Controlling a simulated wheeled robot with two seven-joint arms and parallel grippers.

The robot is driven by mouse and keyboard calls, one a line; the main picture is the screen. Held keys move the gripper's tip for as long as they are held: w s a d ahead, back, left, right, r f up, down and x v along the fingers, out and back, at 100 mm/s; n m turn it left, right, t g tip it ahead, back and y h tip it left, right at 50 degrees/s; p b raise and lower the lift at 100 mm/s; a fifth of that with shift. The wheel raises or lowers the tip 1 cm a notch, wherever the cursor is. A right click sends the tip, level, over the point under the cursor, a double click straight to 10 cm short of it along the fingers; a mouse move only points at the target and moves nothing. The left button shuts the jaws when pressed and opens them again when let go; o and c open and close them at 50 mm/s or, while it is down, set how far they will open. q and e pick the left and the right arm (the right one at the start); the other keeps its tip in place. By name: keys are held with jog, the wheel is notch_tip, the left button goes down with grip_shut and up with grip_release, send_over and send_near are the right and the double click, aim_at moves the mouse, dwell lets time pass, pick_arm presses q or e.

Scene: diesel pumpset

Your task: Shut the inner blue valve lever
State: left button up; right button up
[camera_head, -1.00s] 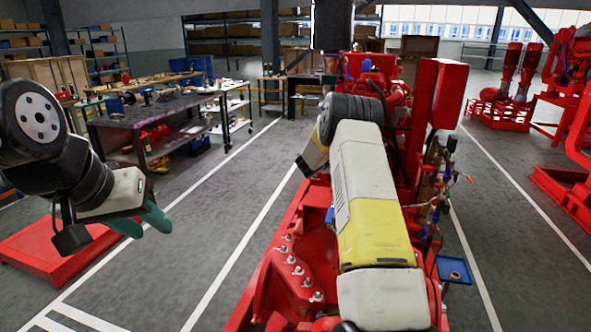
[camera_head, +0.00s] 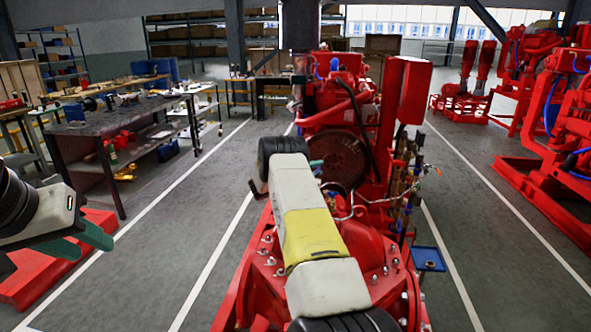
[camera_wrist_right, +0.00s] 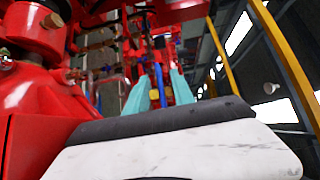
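Small blue parts, possibly valve levers, show on the pipework (camera_head: 404,190) at the right side of the red pumpset (camera_head: 375,255). I cannot tell which is the inner lever. In the right wrist view, a thin upright blue part (camera_wrist_right: 161,82) shows between the teal fingers of my right gripper (camera_wrist_right: 158,88). These fingers are apart, and no contact with the blue part is clear. In the head view my right arm hides most of this gripper; only a teal bit (camera_head: 316,164) shows. My left gripper (camera_head: 88,243) is at the far left, fingers apart and empty, away from the pumpset.
A blue tray (camera_head: 428,259) lies right of the pumpset. A dark workbench (camera_head: 105,122) stands at the left. More red machines (camera_head: 560,140) stand at the right. Red pump housing (camera_wrist_right: 40,100) is close at the left of the wrist view.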

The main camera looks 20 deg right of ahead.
jog(key=shift+d, duration=0.5)
grip_shut()
dwell(1.1)
